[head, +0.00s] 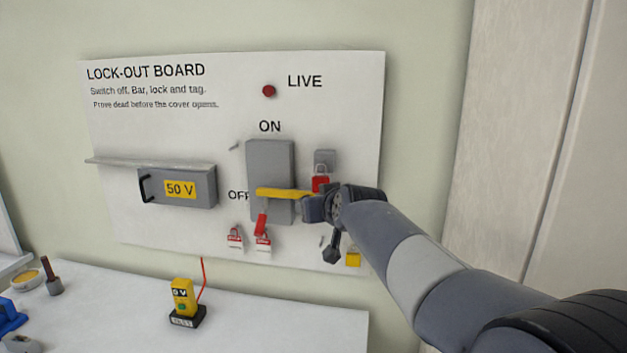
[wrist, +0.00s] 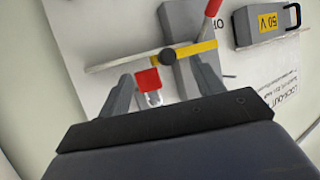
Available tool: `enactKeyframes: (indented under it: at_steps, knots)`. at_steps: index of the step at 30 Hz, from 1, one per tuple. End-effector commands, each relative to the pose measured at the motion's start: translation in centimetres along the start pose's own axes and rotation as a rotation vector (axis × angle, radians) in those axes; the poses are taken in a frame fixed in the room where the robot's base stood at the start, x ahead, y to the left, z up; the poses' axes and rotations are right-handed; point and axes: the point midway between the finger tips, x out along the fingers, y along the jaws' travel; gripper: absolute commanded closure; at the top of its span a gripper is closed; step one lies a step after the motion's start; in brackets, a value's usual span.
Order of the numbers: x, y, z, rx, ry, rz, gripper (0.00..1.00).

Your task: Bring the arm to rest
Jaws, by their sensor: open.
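My gripper (head: 314,207) is at the lock-out board (head: 345,110), at the right end of the yellow bar (head: 285,193). In the wrist view, its two fingers (wrist: 161,76) stand apart, with a red padlock (wrist: 147,80) showing between them. In the head view, the padlock (head: 320,184) is just above the gripper, shackle up; I cannot tell what it hangs on or whether a finger touches it. The bar lies across the grey switch box (head: 268,160). The red switch handle (head: 261,224) points down, below OFF.
Red-and-white tags (head: 235,237) hang low on the board. A grey 50 V box (head: 190,187) with a black handle sits at left under a narrow shelf (head: 150,162). A yellow tester (head: 184,300) stands on the white bench (head: 265,310). Wall right of the board is clear.

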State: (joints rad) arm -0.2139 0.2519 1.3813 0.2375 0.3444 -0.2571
Motion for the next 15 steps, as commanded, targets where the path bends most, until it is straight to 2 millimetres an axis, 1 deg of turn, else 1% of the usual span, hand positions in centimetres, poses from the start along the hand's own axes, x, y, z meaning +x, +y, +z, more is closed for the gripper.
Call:
enactKeyframes:
  at_steps: [1,6,15]
  knots:
    - [0.6,0.4,0.9,0.005,-0.004,0.011,0.37]
    - [2.3,1.7,3.6,0.016,-0.006,0.045,0.37]
    - [4.6,4.0,8.7,0.033,-0.01,0.103,0.37]
